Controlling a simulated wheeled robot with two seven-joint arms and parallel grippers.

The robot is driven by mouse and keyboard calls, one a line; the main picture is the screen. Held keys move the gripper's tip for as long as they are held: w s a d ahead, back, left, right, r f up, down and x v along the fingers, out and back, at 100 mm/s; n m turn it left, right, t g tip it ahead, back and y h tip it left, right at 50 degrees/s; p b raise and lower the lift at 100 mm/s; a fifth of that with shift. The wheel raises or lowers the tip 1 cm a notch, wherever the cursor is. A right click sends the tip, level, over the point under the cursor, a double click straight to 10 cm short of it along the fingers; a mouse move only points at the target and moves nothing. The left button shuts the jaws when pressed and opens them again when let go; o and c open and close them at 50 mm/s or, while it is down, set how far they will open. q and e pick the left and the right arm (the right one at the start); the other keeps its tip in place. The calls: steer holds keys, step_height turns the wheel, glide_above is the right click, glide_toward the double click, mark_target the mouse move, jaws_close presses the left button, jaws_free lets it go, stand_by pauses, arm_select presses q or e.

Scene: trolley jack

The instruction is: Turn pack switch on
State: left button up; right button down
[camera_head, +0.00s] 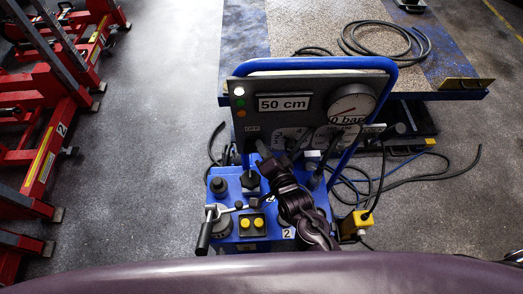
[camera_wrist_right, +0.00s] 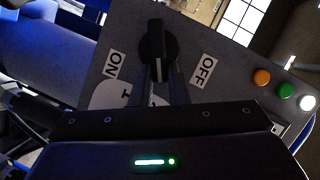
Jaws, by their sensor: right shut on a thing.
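The pack switch is a black rotary knob (camera_wrist_right: 157,45) on a grey panel (camera_wrist_right: 200,45), seen close up in the right wrist view. An ON label (camera_wrist_right: 115,65) lies to its left and an OFF label (camera_wrist_right: 203,71) to its right. The knob's grip stands upright in that picture, between the labels. My right gripper (camera_wrist_right: 160,82) is shut on the knob, a finger on each side of its lower part. In the head view my right gripper (camera_head: 267,158) reaches the panel's lower left, below the OFF label (camera_head: 252,128), and largely hides the switch. My left gripper is not in view.
The blue unit (camera_head: 225,180) carries a 50 cm display (camera_head: 284,103), a pressure gauge (camera_head: 351,104), indicator lamps (camera_head: 240,102), yellow buttons (camera_head: 252,223) and a black-handled lever (camera_head: 204,233). Cables (camera_head: 420,180) lie right; red racks (camera_head: 50,110) stand left. Floor between is clear.

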steer(key=shift+d+f+m+t+y+b, duration=0.1)
steer(key=shift+f+m+t+y+b, duration=0.3)
steer(key=shift+m, duration=0.4)
steer(key=shift+d+f+m+t+y+b, duration=0.1)
steer(key=shift+f+m+t+b, duration=0.1)
steer(key=shift+m+b, duration=0.45)
steer(key=shift+d+f+m+t+y+b, duration=0.1)
steer(key=shift+f+m+t+y+b, duration=0.15)
steer(key=shift+m, duration=0.7)
steer(key=shift+a, duration=0.1)
steer(key=c, duration=1.4)
jaws_free()
steer(key=b+v, duration=0.1)
steer(key=v, duration=0.6)
steer(key=shift+s, duration=0.35)
